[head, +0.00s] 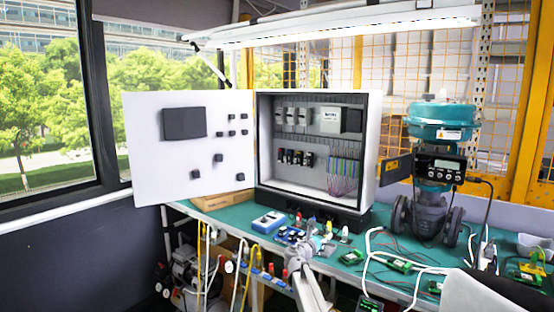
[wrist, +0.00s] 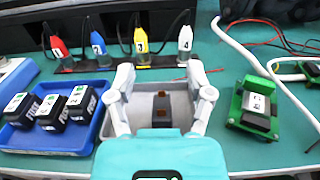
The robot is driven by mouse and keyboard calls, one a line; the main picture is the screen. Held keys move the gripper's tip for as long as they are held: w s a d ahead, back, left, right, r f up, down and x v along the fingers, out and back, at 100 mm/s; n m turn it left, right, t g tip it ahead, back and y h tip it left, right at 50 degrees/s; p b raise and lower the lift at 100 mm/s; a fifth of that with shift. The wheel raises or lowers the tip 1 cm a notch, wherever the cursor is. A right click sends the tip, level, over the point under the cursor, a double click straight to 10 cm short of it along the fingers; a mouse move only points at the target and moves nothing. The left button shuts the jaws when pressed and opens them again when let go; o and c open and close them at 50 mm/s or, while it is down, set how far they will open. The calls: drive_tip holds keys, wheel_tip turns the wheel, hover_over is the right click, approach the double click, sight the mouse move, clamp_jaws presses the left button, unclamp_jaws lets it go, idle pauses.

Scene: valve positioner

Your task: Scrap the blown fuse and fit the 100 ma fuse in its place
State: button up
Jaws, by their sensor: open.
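My gripper (wrist: 160,75) is open in the wrist view, its fingers spread above a light grey bin (wrist: 145,90). A dark block with brown ends (wrist: 162,112) lies in the bin between the fingers, apart from them; its label is not visible. Three black fuse blocks (wrist: 48,110) with white and green labels stand in a blue tray (wrist: 72,139) at the left; their ratings are too small to read. A green holder (wrist: 236,112) at the right carries a black block with a white label (wrist: 257,106). In the head view my gripper (head: 318,241) is over the bench, partly hiding the bin.
Red, blue, yellow and white numbered connectors (wrist: 140,43) stand behind the bin. White cable (wrist: 240,50) runs along the right. An open control cabinet (head: 315,150) stands behind, with a valve (head: 432,205) at right. Several green boards (head: 402,266) lie on the green bench.

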drive_tip(key=v, duration=1.2)
drive_tip(key=shift+w, duration=0.1)
idle(0.6)
drive_tip(key=s+d+f+m+g+y, duration=0.1)
drive_tip(key=s+d+f+m+g, duration=0.45)
drive_tip(key=s+m, duration=0.25)
drive_tip(key=s+d+f+m+g+y, duration=0.2)
drive_tip(key=s+d+f+m+g, duration=0.2)
drive_tip(key=s+d+f+m, duration=0.4)
drive_tip(key=s+a+f+m+g+y, duration=0.3)
drive_tip(key=s+m+y, duration=0.1)
drive_tip(key=s+m, duration=0.4)
drive_tip(key=s+a+f+m+g+y, duration=0.2)
drive_tip(key=s+m+y, duration=0.25)
drive_tip(key=s, duration=0.55)
wheel_tip(320, 180, up, 23)
drive_tip(key=p, duration=2.2)
drive_tip(key=shift+w+f+h+p, duration=0.2)
drive_tip(key=shift+f+h+p, duration=0.1)
drive_tip(key=shift+h, duration=0.15)
